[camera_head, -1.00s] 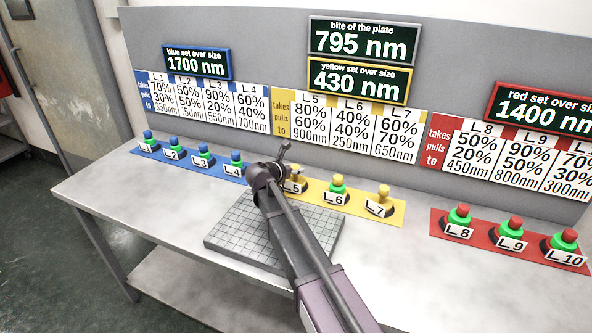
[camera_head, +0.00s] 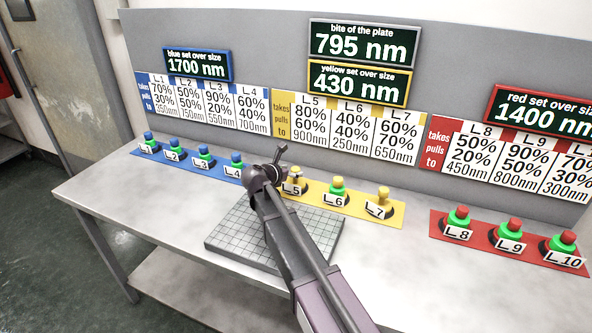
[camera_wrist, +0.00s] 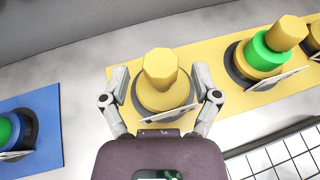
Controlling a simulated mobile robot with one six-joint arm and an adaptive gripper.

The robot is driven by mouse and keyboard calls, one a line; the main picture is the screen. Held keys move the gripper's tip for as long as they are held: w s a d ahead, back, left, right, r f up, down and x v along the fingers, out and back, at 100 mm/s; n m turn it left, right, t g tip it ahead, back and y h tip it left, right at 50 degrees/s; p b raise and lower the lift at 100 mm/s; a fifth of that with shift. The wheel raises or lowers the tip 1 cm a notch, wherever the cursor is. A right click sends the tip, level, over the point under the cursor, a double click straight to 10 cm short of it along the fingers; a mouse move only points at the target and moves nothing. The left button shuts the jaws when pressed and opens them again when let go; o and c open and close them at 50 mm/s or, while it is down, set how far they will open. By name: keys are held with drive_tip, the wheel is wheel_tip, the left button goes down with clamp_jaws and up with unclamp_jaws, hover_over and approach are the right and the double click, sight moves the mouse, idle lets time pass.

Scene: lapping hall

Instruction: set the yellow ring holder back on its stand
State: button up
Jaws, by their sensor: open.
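A yellow ring holder (camera_wrist: 163,98) with a faceted knob stands upright in its dark round stand on the yellow mat (camera_wrist: 92,97), seen from above in the wrist view. My gripper (camera_wrist: 160,78) is open, with one finger on each side of this holder; I cannot tell whether they touch it. In the head view, this is the L5 place (camera_head: 295,188), partly hidden by my wrist. The L6 yellow holder (camera_head: 337,184) carries a green ring. The L7 yellow holder (camera_head: 383,193) shows no green ring.
A gridded plate (camera_head: 232,237) lies on the bench in front of the yellow mat, partly under my arm. Blue holders on a blue mat (camera_head: 180,158) stand left, and red holders on a red mat (camera_head: 483,243) stand right. Signs line the back panel.

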drive_tip(key=p+v, duration=0.3)
drive_tip(key=v, duration=0.7)
drive_tip(key=shift+s+a, duration=0.1)
drive_tip(key=shift+s, duration=0.05)
